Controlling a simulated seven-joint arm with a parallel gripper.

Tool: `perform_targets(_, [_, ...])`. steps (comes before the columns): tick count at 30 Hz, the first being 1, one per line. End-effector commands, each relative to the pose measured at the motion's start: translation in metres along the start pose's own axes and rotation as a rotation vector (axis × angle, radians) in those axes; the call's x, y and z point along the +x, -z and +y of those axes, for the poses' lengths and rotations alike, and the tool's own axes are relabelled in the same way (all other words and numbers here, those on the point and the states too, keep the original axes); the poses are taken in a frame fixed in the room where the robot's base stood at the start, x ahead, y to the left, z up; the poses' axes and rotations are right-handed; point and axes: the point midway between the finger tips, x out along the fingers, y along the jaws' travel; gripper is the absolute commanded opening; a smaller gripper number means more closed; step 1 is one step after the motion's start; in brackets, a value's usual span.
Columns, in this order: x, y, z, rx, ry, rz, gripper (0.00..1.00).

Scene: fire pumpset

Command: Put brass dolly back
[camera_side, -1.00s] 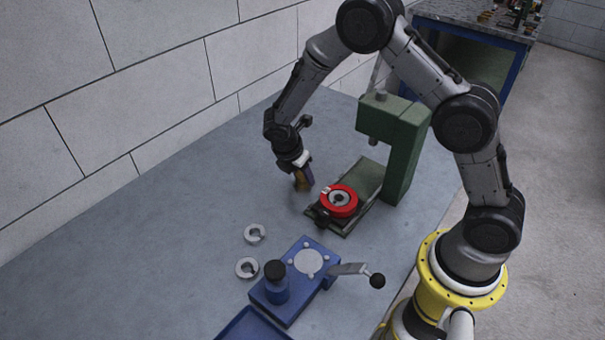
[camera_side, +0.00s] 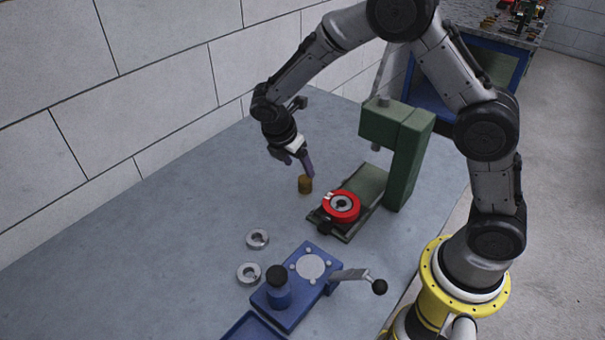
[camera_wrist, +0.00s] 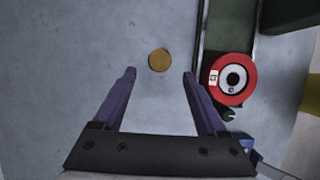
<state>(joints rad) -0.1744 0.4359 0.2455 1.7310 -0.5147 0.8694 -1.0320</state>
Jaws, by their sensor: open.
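The brass dolly (camera_side: 305,184) is a small brass-coloured cylinder standing upright on the grey bench, left of the green press. In the wrist view its round top (camera_wrist: 159,60) shows beyond and between my fingertips. My gripper (camera_side: 296,165) is open and empty, above and apart from the dolly. In the wrist view my gripper (camera_wrist: 160,73) has its two purple fingers spread wide.
A green press (camera_side: 405,145) stands right of the dolly, with a red ring (camera_side: 341,206) on its base. A blue fixture (camera_side: 300,285) with a lever and two metal collars (camera_side: 257,239) are nearer the camera. The bench left of the dolly is clear.

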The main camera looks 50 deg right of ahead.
Motion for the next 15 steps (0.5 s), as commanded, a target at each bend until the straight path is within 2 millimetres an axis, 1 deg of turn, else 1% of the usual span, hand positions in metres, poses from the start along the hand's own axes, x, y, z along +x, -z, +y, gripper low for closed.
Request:
perform_targets(1, [-0.01,0.0,0.001,0.0,-0.005,0.0,0.75])
perform_targets(6, [-0.032,0.0,0.001,-0.001,-0.002,0.0,0.75])
perform_targets(9, [-0.038,0.0,0.0,-0.001,-0.002,0.0,0.75])
perform_targets(15, [-0.044,-0.002,-0.002,0.012,-0.003,0.004,0.75])
